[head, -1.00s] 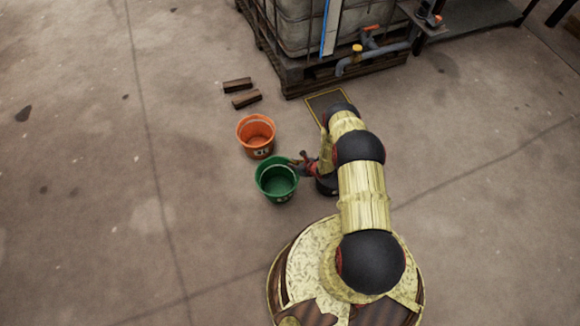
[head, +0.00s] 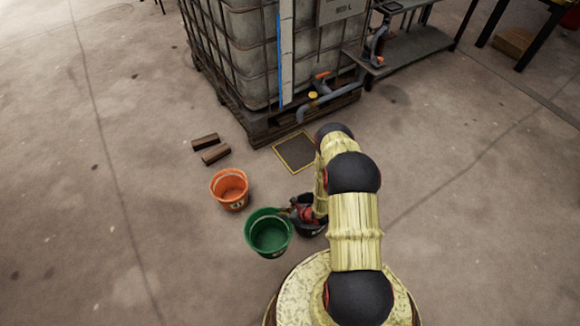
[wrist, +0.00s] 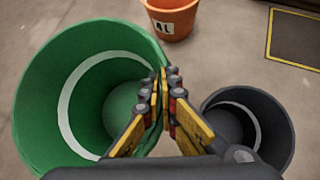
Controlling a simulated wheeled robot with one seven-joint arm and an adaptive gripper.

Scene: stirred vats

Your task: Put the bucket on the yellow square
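A green bucket (head: 268,236) stands left of my gripper in the head view and fills the left of the wrist view (wrist: 50,110). My gripper (head: 300,212) has its fingers (wrist: 165,85) on either side of the green bucket's right rim, closed on its wall. I cannot tell whether that bucket touches the floor. The yellow square (head: 293,152) is a yellow outline around a dark patch on the floor, empty. It also shows at the wrist view's upper right (wrist: 297,37).
An orange bucket (head: 229,189) stands left of the square. A dark bucket (wrist: 248,128) is just right of my gripper. Two brown blocks (head: 210,148) lie near a caged tank (head: 250,60) on a pallet behind the square. Floor at left is clear.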

